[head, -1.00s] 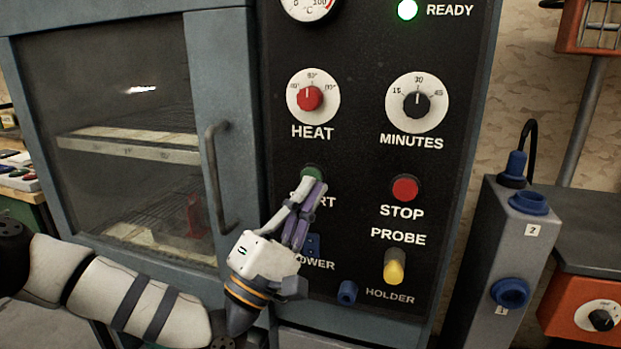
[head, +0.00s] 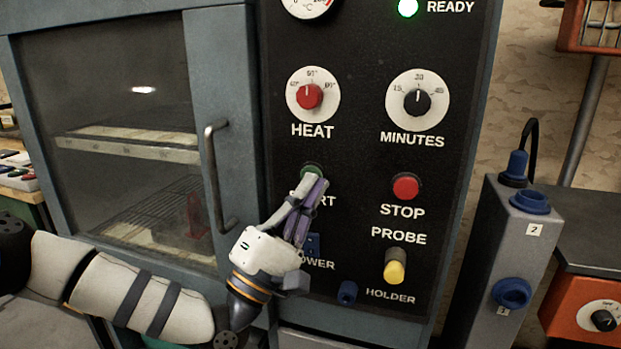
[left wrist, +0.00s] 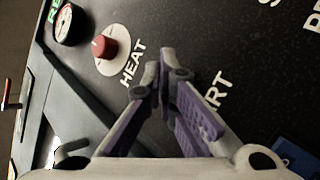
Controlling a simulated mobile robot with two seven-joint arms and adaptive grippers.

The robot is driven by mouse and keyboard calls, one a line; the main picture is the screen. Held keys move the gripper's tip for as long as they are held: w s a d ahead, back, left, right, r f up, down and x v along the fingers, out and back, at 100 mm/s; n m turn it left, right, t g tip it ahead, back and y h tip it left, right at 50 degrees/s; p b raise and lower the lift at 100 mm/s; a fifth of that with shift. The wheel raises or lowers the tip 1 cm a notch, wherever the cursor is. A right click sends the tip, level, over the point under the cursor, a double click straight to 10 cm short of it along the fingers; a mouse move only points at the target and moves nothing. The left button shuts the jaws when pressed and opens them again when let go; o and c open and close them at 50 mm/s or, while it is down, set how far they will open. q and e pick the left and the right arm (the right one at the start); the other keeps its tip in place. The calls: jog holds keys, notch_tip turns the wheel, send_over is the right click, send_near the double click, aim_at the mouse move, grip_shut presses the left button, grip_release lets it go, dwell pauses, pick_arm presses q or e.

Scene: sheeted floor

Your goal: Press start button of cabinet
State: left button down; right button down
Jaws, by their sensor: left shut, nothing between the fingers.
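The cabinet's black control panel (head: 360,145) fills the middle of the head view. The green start button (head: 312,171) shows above the START label, its lower part covered by my fingertips. My left gripper (head: 313,182) is shut and empty, with its fingertips at the button; I cannot tell whether they touch or press it. In the left wrist view the shut fingertips (left wrist: 167,62) point at the panel between the HEAT and START labels, and the button is hidden behind them. The READY lamp (head: 408,7) glows green. My right gripper is not in view.
The red stop button (head: 405,187), yellow probe (head: 395,267), heat knob (head: 309,96) and minutes knob (head: 417,102) are around the start button. The cabinet door handle (head: 215,175) sticks out left of my gripper. A grey box with blue sockets (head: 512,240) stands at right.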

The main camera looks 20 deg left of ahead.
pick_arm(q)
jog(key=shift+w, duration=0.35)
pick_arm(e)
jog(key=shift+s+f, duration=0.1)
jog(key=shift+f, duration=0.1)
pick_arm(q)
jog(key=shift+s, duration=0.1)
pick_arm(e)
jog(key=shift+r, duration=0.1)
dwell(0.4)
pick_arm(q)
jog(key=shift+s, duration=0.7)
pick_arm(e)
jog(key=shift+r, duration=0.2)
pick_arm(q)
jog(key=s+p, duration=0.1)
jog(key=s, duration=0.4)
jog(key=shift+a+p, duration=0.1)
jog(key=shift+p, duration=0.25)
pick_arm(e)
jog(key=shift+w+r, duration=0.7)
